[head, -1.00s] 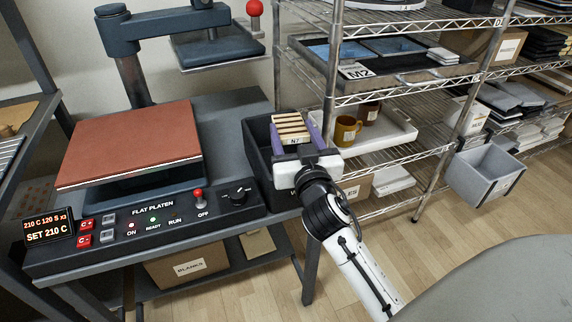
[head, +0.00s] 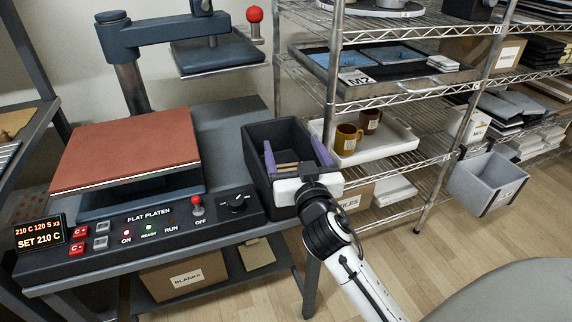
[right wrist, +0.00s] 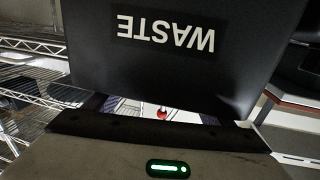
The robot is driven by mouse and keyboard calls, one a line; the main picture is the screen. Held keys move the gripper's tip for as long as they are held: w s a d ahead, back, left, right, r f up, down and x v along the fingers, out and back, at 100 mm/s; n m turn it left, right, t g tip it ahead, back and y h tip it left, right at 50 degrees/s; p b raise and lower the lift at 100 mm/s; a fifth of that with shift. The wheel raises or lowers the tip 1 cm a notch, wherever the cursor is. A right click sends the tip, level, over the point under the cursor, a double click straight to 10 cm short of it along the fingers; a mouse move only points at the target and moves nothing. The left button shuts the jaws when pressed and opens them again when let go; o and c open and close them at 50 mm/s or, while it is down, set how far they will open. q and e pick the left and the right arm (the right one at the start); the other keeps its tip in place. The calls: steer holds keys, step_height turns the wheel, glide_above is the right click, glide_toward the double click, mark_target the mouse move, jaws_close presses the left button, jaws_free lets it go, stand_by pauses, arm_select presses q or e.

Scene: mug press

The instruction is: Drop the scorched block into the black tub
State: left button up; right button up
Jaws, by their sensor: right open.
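The black tub (head: 256,150) stands at the right end of the press bench. Its wall, lettered WASTE, shows upside down in the right wrist view (right wrist: 200,70). My right gripper (head: 291,143) is at the tub's near right side, its purple fingers spread apart over the opening. The scorched block (head: 287,166) shows as tan slats inside the tub's outline, low between the fingers and partly hidden by the gripper body. The fingers are not closed on it. I cannot tell whether it rests on the tub's floor. My left gripper is not in view.
The press with its red-brown platen (head: 130,150) and control panel (head: 150,235) is left of the tub. A grey bin (head: 487,178) hangs at the right. Open floor lies at lower right.

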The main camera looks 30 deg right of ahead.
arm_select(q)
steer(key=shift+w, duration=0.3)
arm_select(e)
steer(key=v, duration=0.7)
steer(key=shift+s, duration=0.1)
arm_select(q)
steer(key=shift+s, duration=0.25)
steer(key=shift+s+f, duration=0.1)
